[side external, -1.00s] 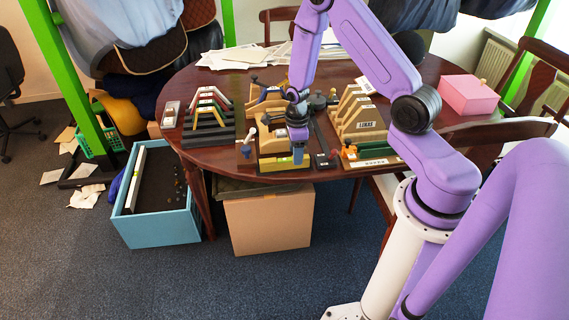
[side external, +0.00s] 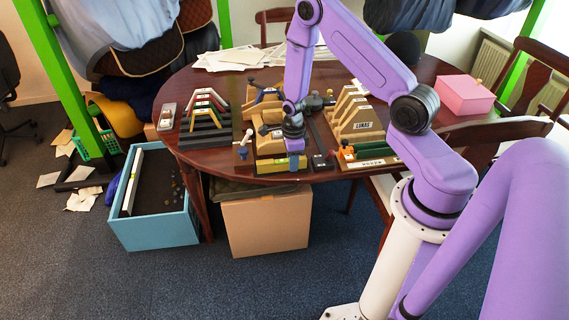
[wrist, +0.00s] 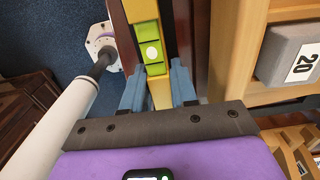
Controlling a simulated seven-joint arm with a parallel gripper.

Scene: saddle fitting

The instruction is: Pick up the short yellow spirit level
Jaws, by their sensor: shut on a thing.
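The short yellow spirit level (wrist: 144,14) lies between my gripper's two blue fingers in the wrist view, with its green vial window and a white round mark showing. My gripper (wrist: 158,88) is shut on it, one finger on each long side. In the side view, my gripper (side external: 295,158) points down at the front of the wooden fixture near the table's front edge. The yellow level (side external: 272,164) shows there as a thin strip beside the fingers. I cannot tell whether it is clear of the surface beneath it.
A wooden stand (side external: 358,116) is at the right, with a green strip in front. Dark stepped blocks (side external: 206,130) with coloured saddles stand at the left. A grey block marked 20 (wrist: 288,57) sits right of the level. A pink box (side external: 464,95) is at the far right.

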